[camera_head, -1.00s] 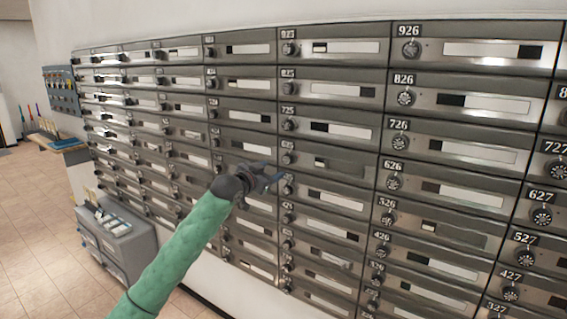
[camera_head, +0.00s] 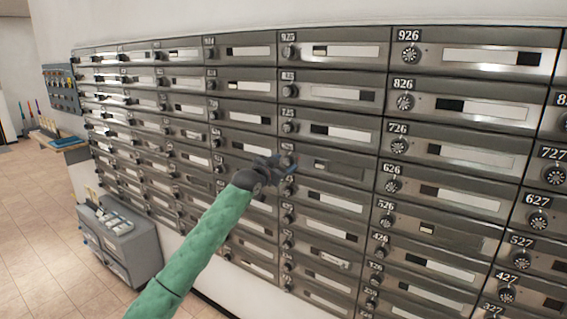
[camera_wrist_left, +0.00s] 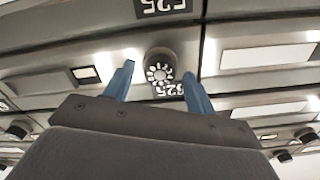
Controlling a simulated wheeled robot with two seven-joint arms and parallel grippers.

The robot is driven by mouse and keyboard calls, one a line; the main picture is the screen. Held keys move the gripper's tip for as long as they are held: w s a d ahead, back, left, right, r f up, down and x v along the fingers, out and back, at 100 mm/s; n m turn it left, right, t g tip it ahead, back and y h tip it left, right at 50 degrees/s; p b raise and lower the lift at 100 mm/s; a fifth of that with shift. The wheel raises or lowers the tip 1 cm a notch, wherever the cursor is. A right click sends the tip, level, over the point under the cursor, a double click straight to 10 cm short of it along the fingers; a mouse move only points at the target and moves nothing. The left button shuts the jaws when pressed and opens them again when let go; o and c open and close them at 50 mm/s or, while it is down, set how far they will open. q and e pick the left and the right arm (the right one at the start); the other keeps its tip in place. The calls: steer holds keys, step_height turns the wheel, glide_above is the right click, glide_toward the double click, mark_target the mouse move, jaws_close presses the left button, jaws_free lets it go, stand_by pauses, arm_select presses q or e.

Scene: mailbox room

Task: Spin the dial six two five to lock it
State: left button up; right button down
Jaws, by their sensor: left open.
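The 625 dial (camera_head: 287,160) is a small dark knob at the left end of its grey mailbox door (camera_head: 345,167) in the head view. In the left wrist view, which is upside down, the dial (camera_wrist_left: 159,67) shows its pale marked face between the two blue fingers, with its number plate (camera_wrist_left: 169,90) partly hidden. My left gripper (camera_head: 286,170) is open, close to the dial. Its fingers (camera_wrist_left: 157,82) lie on either side of the dial in the picture; I cannot tell whether they touch it. My right gripper is not in view.
Rows of similar mailboxes with dials fill the wall, including 725 (camera_head: 289,128) above and 626 (camera_head: 392,186) to the right. A grey box-like unit (camera_head: 120,245) stands on the floor at the left. The tiled floor (camera_head: 40,225) beside it is clear.

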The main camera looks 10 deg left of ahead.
arm_select(q)
steer(key=c, duration=1)
steer(key=shift+m, duration=0.4)
